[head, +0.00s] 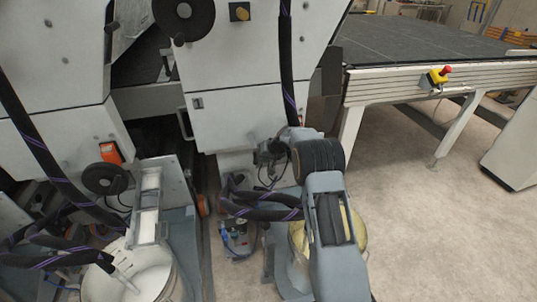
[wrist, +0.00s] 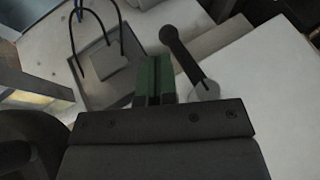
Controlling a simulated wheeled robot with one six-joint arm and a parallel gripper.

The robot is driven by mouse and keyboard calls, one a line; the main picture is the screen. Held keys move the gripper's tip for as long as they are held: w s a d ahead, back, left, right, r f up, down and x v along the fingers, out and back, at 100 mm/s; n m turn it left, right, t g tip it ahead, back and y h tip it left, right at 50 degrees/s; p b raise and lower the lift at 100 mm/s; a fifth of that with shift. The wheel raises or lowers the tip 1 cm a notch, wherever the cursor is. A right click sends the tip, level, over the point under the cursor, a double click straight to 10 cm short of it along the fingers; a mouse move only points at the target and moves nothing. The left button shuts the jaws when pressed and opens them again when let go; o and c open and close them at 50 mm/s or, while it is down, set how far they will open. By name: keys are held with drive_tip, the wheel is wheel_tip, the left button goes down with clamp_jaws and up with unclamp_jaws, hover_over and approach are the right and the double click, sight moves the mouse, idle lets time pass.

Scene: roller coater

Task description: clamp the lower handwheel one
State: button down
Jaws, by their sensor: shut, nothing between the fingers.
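A dark round handwheel (head: 105,179) sits low on the left machine, below an orange switch. A larger dark handwheel (head: 183,15) with a knob sits higher, at the top of the white panel. I cannot tell which one the task means by its number. In the wrist view my gripper (wrist: 154,66) has its green fingers together, with nothing between them. A black lever (wrist: 187,58) on a grey round hub stands just right of the fingertips, apart from them in the picture. In the head view my arm hides part of the machine, and the fingertips cannot be made out.
Dark hoses (head: 288,60) hang along the white machine panels. A white bucket (head: 130,278) stands at the lower left. A table with a yellow and red emergency stop (head: 438,77) is at the right. The floor (head: 430,225) on the right is clear.

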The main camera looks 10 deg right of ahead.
sight(256, 160)
drive_tip(key=shift+x, duration=0.9)
drive_tip(key=shift+f, duration=0.1)
drive_tip(key=y+b, duration=0.1)
drive_tip(key=b, duration=0.3)
drive_tip(key=a+f+y+b, duration=0.1)
drive_tip(key=b, duration=0.3)
drive_tip(key=shift+f+m+y, duration=0.2)
drive_tip(key=shift+m+y, duration=0.2)
drive_tip(key=shift+a+r+t+y+b, duration=0.35)
drive_tip(key=shift+y+b, duration=0.25)
drive_tip(key=shift+b, duration=0.4)
drive_tip(key=shift+r, duration=0.1)
